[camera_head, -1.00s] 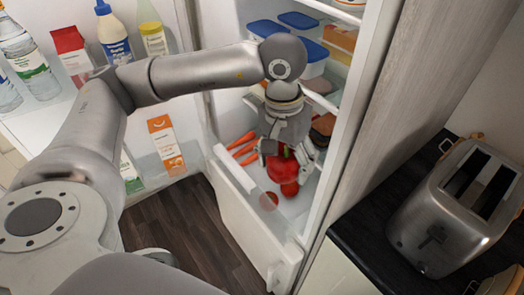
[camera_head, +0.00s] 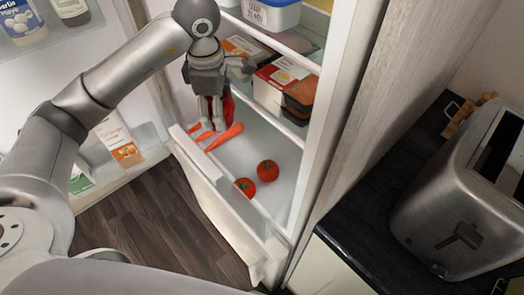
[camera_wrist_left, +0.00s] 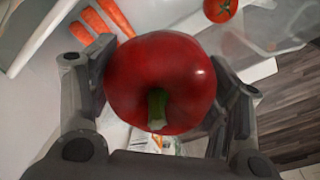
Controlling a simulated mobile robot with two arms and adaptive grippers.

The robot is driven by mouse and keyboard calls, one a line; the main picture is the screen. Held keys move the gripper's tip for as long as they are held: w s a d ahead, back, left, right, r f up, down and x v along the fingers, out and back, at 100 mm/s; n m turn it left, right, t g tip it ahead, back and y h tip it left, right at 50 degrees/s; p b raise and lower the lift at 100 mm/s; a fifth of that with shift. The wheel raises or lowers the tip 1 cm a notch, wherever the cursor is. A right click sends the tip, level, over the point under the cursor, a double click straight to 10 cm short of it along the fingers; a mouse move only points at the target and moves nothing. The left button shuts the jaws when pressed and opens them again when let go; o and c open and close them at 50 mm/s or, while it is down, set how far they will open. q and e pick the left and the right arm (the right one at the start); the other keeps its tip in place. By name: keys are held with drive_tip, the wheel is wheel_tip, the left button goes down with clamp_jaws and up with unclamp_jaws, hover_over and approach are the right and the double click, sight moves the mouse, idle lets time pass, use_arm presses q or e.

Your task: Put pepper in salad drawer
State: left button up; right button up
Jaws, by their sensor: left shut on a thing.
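My left gripper (camera_head: 212,112) points down at the far left end of the open salad drawer (camera_head: 222,210) and is shut on a red pepper (camera_head: 229,104). In the head view the gripper mostly hides the pepper. In the left wrist view the pepper (camera_wrist_left: 160,75) sits between both fingers, its green stem towards the camera. Carrots (camera_head: 225,137) lie in the drawer beside the gripper; they also show in the left wrist view (camera_wrist_left: 95,20). I cannot tell whether the pepper touches the drawer floor. My right gripper is not in view.
Two tomatoes (camera_head: 267,170) lie in the drawer, with bare floor between them and the carrots. A shelf with boxes (camera_head: 283,77) is above the drawer. The fridge door with a carton (camera_head: 118,140) is at left. A toaster (camera_head: 462,200) stands on the right counter.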

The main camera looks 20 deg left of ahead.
use_arm(q)
drive_tip(key=shift+w+a+f+n, duration=0.3)
drive_tip(key=shift+f+n, duration=0.15)
drive_tip(key=shift+n, duration=0.15)
drive_tip(key=shift+s+a+f+n, duration=0.1)
drive_tip(key=shift+s+f+n, duration=0.1)
drive_tip(key=shift+f+n, duration=0.6)
approach(226, 163)
drive_tip(key=shift+w+f, duration=0.1)
drive_tip(key=shift+w, duration=0.1)
wheel_tip(226, 163, down, 4)
drive_tip(key=shift+r+p, duration=0.15)
drive_tip(key=shift+p, duration=0.15)
drive_tip(key=shift+f, duration=0.2)
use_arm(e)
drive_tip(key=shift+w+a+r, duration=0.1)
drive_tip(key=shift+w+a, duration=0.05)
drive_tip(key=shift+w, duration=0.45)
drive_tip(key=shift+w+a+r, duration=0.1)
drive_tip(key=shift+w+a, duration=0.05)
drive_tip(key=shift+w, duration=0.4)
use_arm(q)
drive_tip(key=shift+f, duration=0.1)
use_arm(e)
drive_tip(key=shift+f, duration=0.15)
